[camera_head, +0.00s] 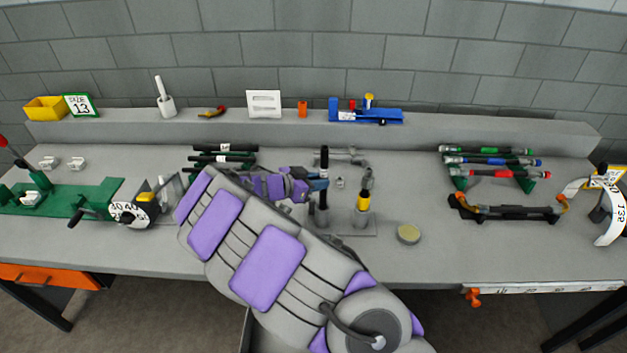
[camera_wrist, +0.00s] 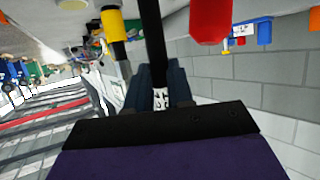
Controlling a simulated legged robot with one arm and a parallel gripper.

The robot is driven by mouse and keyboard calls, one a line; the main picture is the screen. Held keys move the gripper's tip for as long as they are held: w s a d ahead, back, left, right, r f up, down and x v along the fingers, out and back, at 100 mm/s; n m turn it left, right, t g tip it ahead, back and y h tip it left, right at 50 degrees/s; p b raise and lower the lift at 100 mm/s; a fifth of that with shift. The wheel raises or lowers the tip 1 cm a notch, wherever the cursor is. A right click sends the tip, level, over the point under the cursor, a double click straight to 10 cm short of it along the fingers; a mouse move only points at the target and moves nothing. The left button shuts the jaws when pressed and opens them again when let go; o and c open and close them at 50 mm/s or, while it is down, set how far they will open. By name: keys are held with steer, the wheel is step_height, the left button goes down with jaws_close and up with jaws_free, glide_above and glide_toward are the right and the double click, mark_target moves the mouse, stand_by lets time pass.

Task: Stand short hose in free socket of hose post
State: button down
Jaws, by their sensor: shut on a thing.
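My gripper (camera_head: 319,184) is shut on a black short hose (camera_head: 324,158), which stands about upright. In the wrist view the hose (camera_wrist: 152,35) runs between the two dark fingers (camera_wrist: 160,88), with a white printed label at the grip. The hose post (camera_head: 364,232) is a grey base on the bench. Its right socket holds a black hose with a yellow band (camera_head: 363,201), also in the wrist view (camera_wrist: 114,28). The held hose's lower end is over or in the left socket (camera_head: 321,218); I cannot tell whether it is seated.
Black hoses (camera_head: 222,158) lie on a rack left of my gripper. Grey fittings (camera_head: 368,177) stand behind the post. A round yellowish disc (camera_head: 409,233) lies to its right. A rack of coloured-end hoses (camera_head: 490,161) is farther right. A large red object (camera_wrist: 210,20) is close in the wrist view.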

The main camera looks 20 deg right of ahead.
steer(key=shift+a, duration=0.15)
stand_by(0.8)
stand_by(1.0)
steer(key=shift+f, duration=3.75)
steer(key=c, duration=0.9)
jaws_free()
steer(key=shift+r, duration=0.1)
